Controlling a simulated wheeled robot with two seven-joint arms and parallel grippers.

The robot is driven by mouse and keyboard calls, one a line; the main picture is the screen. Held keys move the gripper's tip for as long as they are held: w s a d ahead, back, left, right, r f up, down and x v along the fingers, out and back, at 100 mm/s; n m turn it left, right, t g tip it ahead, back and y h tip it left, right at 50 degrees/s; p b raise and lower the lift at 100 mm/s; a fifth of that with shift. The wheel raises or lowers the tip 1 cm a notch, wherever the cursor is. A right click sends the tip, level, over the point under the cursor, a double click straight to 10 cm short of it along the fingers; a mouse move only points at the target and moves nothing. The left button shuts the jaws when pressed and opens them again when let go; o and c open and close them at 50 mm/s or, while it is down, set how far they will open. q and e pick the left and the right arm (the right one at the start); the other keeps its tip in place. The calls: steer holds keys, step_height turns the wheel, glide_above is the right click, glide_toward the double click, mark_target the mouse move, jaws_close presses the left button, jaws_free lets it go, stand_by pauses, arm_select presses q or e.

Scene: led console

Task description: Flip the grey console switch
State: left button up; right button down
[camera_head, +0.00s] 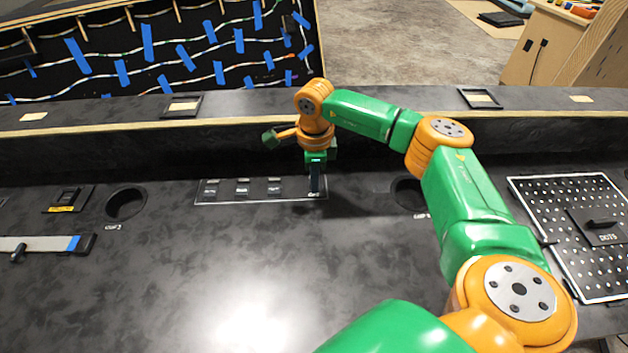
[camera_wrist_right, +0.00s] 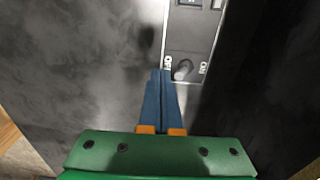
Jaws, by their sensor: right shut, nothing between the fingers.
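A narrow switch panel (camera_head: 235,199) with a white outline lies on the black console. It carries several small dark switches with labels, such as the one in the middle (camera_head: 242,188). In the right wrist view, a grey stub-like switch (camera_wrist_right: 183,69) stands at the near end of the panel, between two small white labels. My right gripper (camera_head: 314,193) points down at the panel's right end. Its blue fingers (camera_wrist_right: 162,73) are shut and empty, with their tips just beside the grey switch; contact cannot be told. The fingers hide this switch in the head view. My left gripper is out of view.
Round holes (camera_head: 126,204) open in the console on both sides of the panel. A grey strip with a knob (camera_head: 35,245) lies at the left. A perforated board (camera_head: 570,215) is at the right. A raised ledge (camera_head: 390,105) runs behind. The console front is clear.

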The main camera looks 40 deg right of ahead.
steer(key=shift+f, duration=0.45)
steer(key=shift+w+b, duration=0.1)
steer(key=shift+b, duration=0.2)
steer(key=shift+w+d+b, duration=0.3)
steer(key=shift+w, duration=0.2)
steer(key=shift+w+d, duration=0.35)
steer(key=shift+w, duration=0.1)
steer(key=shift+r, duration=0.1)
step_height(320, 180, up, 7)
steer(key=p, duration=0.6)
steer(key=shift+s+a, duration=0.25)
steer(key=shift+s, duration=0.15)
